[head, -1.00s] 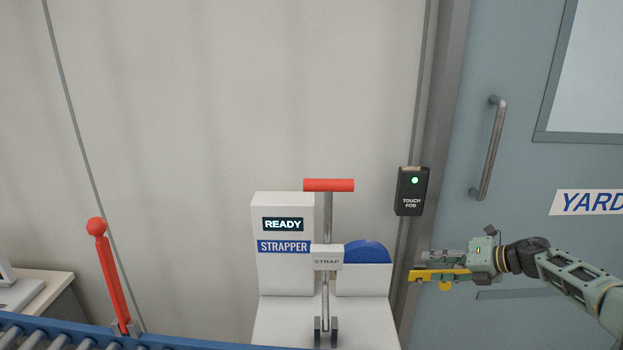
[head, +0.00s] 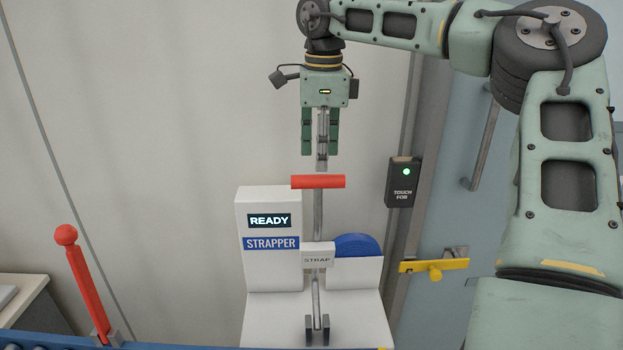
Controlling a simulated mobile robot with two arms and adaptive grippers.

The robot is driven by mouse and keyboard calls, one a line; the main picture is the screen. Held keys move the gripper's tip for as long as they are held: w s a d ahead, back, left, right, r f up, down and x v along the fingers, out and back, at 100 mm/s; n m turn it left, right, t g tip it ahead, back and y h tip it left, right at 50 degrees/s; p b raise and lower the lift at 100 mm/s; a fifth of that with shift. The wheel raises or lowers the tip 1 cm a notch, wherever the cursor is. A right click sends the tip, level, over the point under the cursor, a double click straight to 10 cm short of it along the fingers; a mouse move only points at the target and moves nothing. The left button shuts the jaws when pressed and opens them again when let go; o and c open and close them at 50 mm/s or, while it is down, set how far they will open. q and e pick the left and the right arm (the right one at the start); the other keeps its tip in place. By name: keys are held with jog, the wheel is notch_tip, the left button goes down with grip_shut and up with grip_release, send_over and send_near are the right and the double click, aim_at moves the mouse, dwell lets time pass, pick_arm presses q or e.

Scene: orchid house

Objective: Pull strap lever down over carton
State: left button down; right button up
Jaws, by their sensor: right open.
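The strapper (head: 268,265) is a white machine with a lit READY display. Its strap lever is an upright metal rod with a red crossbar handle (head: 318,182) on top and a STRAP block (head: 318,258) partway down. My right gripper (head: 321,162) points downward just above the red handle, with its fingers apart and nothing held. Whether a fingertip touches the handle is hard to tell. No carton shows in view. My left gripper is not in view.
A red ball-topped lever (head: 82,285) stands at the left by the blue conveyor edge (head: 60,341). A black TOUCH FOB reader (head: 403,182) with a green light is on the wall. A yellow latch (head: 434,266) and the grey door's handle (head: 481,150) are at the right.

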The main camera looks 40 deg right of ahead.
aim_at(322, 180)
jog(key=shift+w+a+f, duration=0.1)
jog(key=shift+w+a, duration=0.05)
jog(key=shift+a, duration=0.05)
jog(key=shift+d+f, duration=0.1)
jog(key=shift+f, duration=0.25)
jog(key=f, duration=0.2)
jog(key=f+p, duration=0.1)
jog(key=f, duration=0.3)
jog(key=shift+s+d+p, duration=0.25)
jog(key=shift+d+p, duration=0.1)
jog(key=shift+p, duration=0.05)
jog(key=shift+w+a+f, duration=0.1)
jog(key=shift+f, duration=0.2)
jog(key=shift+c, duration=0.8)
jog(key=c, duration=0.9)
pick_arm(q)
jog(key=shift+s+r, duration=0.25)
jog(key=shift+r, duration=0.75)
pick_arm(e)
grip_shut()
